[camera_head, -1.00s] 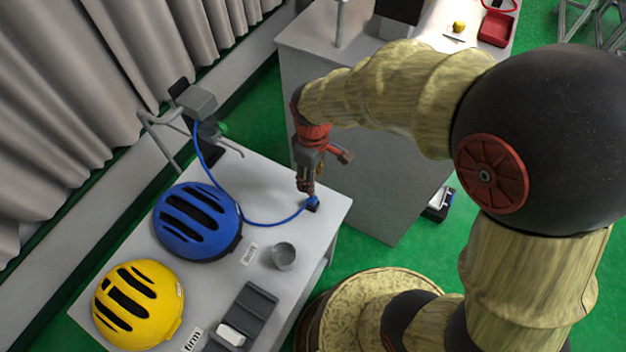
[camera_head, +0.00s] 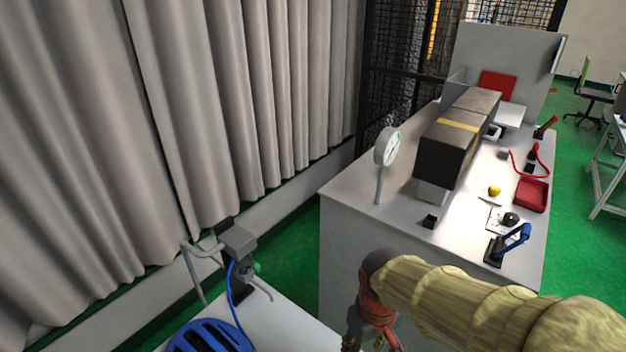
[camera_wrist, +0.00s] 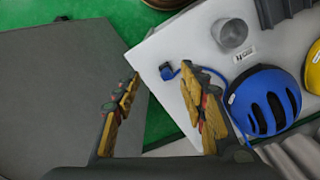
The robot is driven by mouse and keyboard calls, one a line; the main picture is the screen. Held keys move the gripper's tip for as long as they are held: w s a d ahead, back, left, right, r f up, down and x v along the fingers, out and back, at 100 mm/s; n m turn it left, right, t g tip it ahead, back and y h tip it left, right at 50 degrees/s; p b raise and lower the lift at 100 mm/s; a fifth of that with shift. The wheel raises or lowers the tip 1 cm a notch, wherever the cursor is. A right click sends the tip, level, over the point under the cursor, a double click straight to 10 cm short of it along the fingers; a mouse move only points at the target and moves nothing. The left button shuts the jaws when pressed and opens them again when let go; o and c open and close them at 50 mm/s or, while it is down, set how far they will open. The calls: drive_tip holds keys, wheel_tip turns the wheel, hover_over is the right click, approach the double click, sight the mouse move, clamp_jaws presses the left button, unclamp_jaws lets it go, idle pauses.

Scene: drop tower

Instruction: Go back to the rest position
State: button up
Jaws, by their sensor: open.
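My gripper (camera_head: 372,338) is at the bottom of the head view, with its fingertips cut off by the frame edge. In the wrist view my gripper (camera_wrist: 160,95) has its two fingers spread wide with nothing between them. It hangs above the gap between a grey surface on the left and the white table (camera_wrist: 185,45). The blue plug end (camera_wrist: 168,72) of a cable lies on the white table near its edge, apart from the fingers.
The blue helmet (camera_wrist: 265,100), yellow helmet (camera_wrist: 314,68) and metal cup (camera_wrist: 232,34) stand on the white table. In the head view, a grey counter (camera_head: 345,190) carries a round gauge (camera_head: 387,147), a dark block (camera_head: 447,150), a red tray (camera_head: 532,194) and a blue lever (camera_head: 517,238). Curtains line the left.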

drive_tip(key=s+d+r+m+t, duration=0.2)
drive_tip(key=d+r, duration=0.2)
drive_tip(key=r, duration=0.3)
drive_tip(key=s+d+r+m+t, duration=0.2)
drive_tip(key=s+d+r+t, duration=0.1)
drive_tip(key=r, duration=0.4)
drive_tip(key=shift+s+d+r, duration=0.2)
drive_tip(key=shift+s+d, duration=0.15)
drive_tip(key=shift+d, duration=0.15)
idle(0.6)
